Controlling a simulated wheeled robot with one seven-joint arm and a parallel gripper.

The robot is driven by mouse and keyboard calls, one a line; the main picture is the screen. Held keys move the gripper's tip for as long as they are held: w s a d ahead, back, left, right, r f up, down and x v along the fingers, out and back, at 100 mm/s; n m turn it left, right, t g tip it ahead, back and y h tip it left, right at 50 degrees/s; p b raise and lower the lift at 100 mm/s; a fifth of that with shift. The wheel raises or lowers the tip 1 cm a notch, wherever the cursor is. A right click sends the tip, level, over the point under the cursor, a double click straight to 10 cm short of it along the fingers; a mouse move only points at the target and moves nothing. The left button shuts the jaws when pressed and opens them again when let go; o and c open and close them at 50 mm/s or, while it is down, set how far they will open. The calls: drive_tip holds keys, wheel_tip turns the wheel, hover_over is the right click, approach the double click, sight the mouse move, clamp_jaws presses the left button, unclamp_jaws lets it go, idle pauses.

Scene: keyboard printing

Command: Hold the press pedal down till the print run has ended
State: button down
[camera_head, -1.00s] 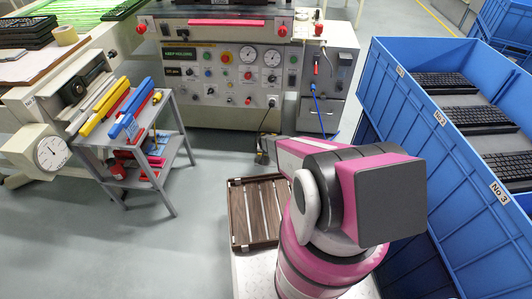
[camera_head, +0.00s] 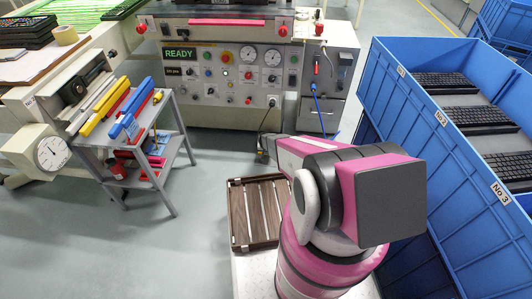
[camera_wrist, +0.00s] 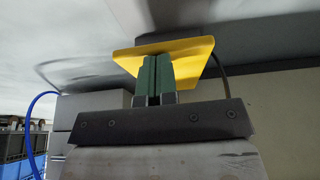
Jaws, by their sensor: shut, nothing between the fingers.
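The yellow pedal plate (camera_wrist: 192,48) fills the upper middle of the wrist view. My gripper (camera_wrist: 155,75) is shut and empty, its two green fingers side by side with their tips against or just in front of the plate. I cannot tell how far down the pedal is. In the head view my arm hides most of the gripper and pedal. The press (camera_head: 225,118) stands at the back, and its green display (camera_head: 179,54) reads READY. A smaller counter (camera_head: 175,71) sits below it, with a lit green lamp among the panel buttons.
A slatted brown tray (camera_head: 240,212) lies beside my arm. A grey tool cart (camera_head: 160,175) stands at left. Blue bins (camera_head: 430,170) with keyboards line the right side. A blue cable (camera_head: 318,108) hangs from the press's right cabinet. The floor at front left is clear.

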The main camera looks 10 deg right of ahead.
drive_tip(key=v, duration=1.3)
drive_tip(key=shift+w+d, duration=0.15)
drive_tip(key=s+d+r+n+g, duration=0.1)
drive_tip(key=s+r, duration=0.6)
drive_tip(key=r, duration=0.4)
drive_tip(key=s+r+n+g, duration=0.1)
drive_tip(key=s+r, duration=0.6)
drive_tip(key=r, duration=0.3)
drive_tip(key=s+d+r+n+g+y, duration=0.1)
drive_tip(key=s+r, duration=0.6)
drive_tip(key=r, duration=0.4)
drive_tip(key=shift+s+d+r+g, duration=0.3)
drive_tip(key=shift+s+g, duration=0.1)
